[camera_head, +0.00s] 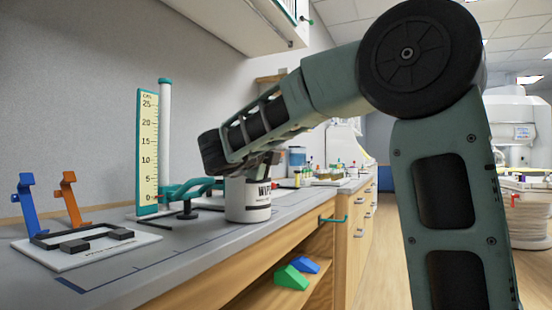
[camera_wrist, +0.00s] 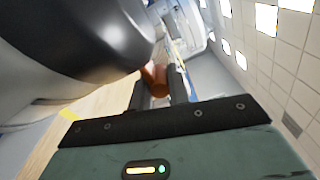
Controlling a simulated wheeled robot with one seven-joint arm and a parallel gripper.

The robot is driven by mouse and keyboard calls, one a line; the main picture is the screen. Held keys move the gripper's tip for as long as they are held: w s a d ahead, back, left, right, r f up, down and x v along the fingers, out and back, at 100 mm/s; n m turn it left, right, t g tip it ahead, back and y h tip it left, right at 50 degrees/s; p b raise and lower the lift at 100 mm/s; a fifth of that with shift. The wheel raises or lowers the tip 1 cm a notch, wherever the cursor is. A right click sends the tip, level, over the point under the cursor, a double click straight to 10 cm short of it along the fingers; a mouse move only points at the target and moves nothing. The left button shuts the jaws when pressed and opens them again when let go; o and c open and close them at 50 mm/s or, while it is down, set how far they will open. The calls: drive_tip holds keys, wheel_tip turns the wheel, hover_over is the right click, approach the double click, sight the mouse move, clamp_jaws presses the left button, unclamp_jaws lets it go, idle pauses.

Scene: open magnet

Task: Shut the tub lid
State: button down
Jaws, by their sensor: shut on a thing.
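The white tub (camera_head: 248,203) stands upright on the grey counter, with dark lettering on its side. My gripper (camera_head: 262,165) is down at the tub's top, and its fingertips are hard to make out in the head view. In the wrist view my gripper (camera_wrist: 158,88) is shut on a small reddish-brown piece (camera_wrist: 154,78) between its dark fingers. I cannot tell whether this piece is part of the lid. The tub's lid and opening are not clear in the head view. A large pale rounded shape with a dark grey end (camera_wrist: 85,45) fills the wrist view's upper left.
A teal clamp-like item (camera_head: 186,190) and a height gauge (camera_head: 149,150) stand left of the tub. A white board with blue and orange brackets (camera_head: 85,248) is nearer. Green and blue blocks (camera_head: 292,277) lie on the shelf below. The counter's front is clear.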

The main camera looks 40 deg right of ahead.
drive_tip(key=shift+f, duration=0.1)
drive_tip(key=c, duration=1.3)
unclamp_jaws()
drive_tip(key=p+v, duration=0.2)
drive_tip(key=v, duration=1.5)
drive_tip(key=shift+a, duration=0.25)
